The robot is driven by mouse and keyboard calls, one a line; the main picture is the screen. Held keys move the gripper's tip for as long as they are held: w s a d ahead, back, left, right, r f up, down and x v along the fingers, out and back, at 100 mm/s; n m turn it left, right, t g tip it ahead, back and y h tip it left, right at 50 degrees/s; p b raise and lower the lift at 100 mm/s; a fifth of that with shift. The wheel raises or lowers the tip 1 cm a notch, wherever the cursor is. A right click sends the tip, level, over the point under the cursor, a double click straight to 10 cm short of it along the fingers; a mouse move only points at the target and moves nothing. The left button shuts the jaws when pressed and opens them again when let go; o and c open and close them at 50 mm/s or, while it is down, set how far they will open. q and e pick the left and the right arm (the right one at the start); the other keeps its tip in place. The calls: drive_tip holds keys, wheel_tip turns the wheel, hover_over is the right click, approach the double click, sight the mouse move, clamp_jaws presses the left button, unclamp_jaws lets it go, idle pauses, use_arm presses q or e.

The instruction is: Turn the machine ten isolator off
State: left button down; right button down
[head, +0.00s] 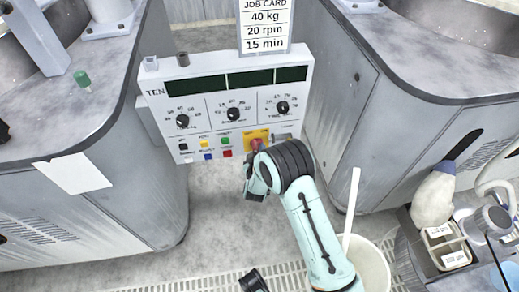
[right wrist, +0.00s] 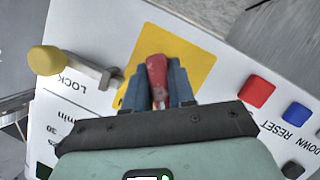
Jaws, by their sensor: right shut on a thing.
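The control panel (head: 225,100) marked TEN stands between two machine bodies. Its isolator is a red handle (head: 256,144) on a yellow plate (head: 247,134) at the panel's lower right. In the right wrist view the red handle (right wrist: 157,75) lies between the two blue fingers, over the yellow plate (right wrist: 190,50). My right gripper (right wrist: 158,85) is shut on this handle. In the head view my right gripper (head: 255,158) partly hides the handle and the panel's lower edge. A dark part at the bottom edge of the head view may be my left gripper; its fingers do not show.
A yellow-knobbed lever (right wrist: 45,60) by the word LOCK sits beside the plate. Red (right wrist: 257,91) and blue (right wrist: 297,115) buttons are on its other side. The panel has several dials and a job card (head: 265,25) above. A pale bucket (head: 370,265) stands lower right.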

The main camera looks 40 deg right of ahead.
use_arm(q)
drive_tip(key=shift+s+d+r+p, duration=0.3)
drive_tip(key=shift+s+r, duration=0.2)
drive_tip(key=shift+s, duration=0.15)
use_arm(e)
drive_tip(key=shift+n+h, duration=0.4)
drive_tip(key=shift+n, duration=0.3)
drive_tip(key=c, duration=1)
unclamp_jaws()
drive_tip(key=shift+c, duration=0.2)
use_arm(q)
drive_tip(key=shift+g+h, duration=0.4)
drive_tip(key=shift+g, duration=0.4)
drive_tip(key=s+r+p, duration=0.1)
drive_tip(key=s+d+r, duration=0.1)
drive_tip(key=s+r+p, duration=0.1)
drive_tip(key=s, duration=0.1)
drive_tip(key=shift+d+p, duration=0.3)
drive_tip(key=shift+d, duration=0.1)
use_arm(e)
drive_tip(key=v, duration=1.3)
drive_tip(key=shift+a, duration=0.25)
use_arm(q)
drive_tip(key=shift+r, duration=0.1)
